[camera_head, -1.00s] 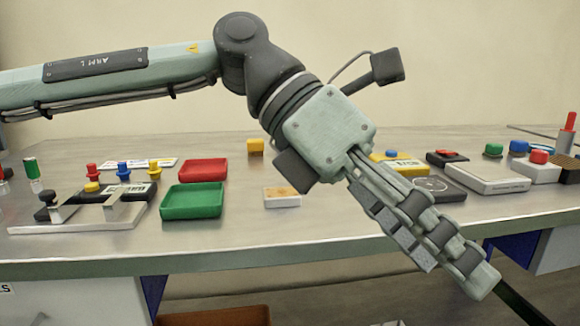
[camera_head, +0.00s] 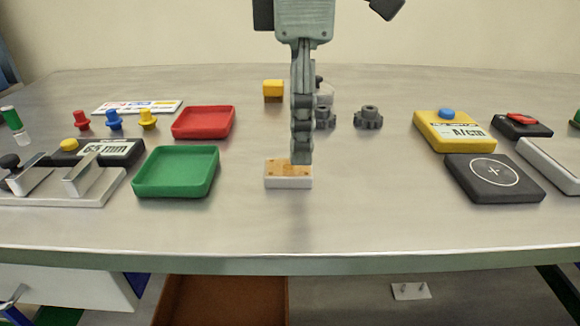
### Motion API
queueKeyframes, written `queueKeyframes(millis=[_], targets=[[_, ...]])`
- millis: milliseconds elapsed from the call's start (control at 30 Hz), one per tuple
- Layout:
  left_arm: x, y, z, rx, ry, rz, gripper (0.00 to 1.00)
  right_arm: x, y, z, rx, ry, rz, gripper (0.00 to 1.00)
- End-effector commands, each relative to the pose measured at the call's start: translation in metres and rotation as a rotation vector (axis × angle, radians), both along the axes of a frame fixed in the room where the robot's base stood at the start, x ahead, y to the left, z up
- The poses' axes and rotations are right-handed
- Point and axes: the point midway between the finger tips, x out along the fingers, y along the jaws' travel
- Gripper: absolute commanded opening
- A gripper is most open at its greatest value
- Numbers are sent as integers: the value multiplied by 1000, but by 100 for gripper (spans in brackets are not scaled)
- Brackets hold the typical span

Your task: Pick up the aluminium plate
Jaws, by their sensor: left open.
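My left gripper (camera_head: 301,157) hangs straight down from the top of the view, open, seen edge-on. Its tips overlap the back of a small whitish block (camera_head: 287,183) with an orange-yellow, dotted top; I cannot tell whether they touch. The block lies flat on the table near the middle. A small pale plate (camera_head: 411,291) with two studs lies low down, beyond the table's front edge. I cannot tell for certain which of these is the aluminium plate. My right gripper is not in view.
A green tray (camera_head: 175,192) and a red tray (camera_head: 203,135) stand left of the block. Dark gears (camera_head: 368,118) and a yellow cube (camera_head: 273,98) lie behind. A black pad (camera_head: 495,192) is at right. The table front is clear.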

Motion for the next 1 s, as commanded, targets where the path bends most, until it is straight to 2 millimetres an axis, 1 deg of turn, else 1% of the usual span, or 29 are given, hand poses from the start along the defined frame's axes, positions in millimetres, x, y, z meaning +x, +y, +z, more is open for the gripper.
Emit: queueKeyframes(millis=[200,300,400,567,667,1000], targets=[[-1,5,-32,1,1,0,64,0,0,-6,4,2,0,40],[-1,4,-42,-1,0,1,64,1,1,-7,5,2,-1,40],[-1,5,-46,-1,0,1,64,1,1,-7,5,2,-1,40],[-1,4,-46,-2,0,1,64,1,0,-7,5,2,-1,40],[-1,4,-46,-2,0,1,54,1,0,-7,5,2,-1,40],[-1,4,-45,-2,0,1,12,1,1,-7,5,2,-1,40]])
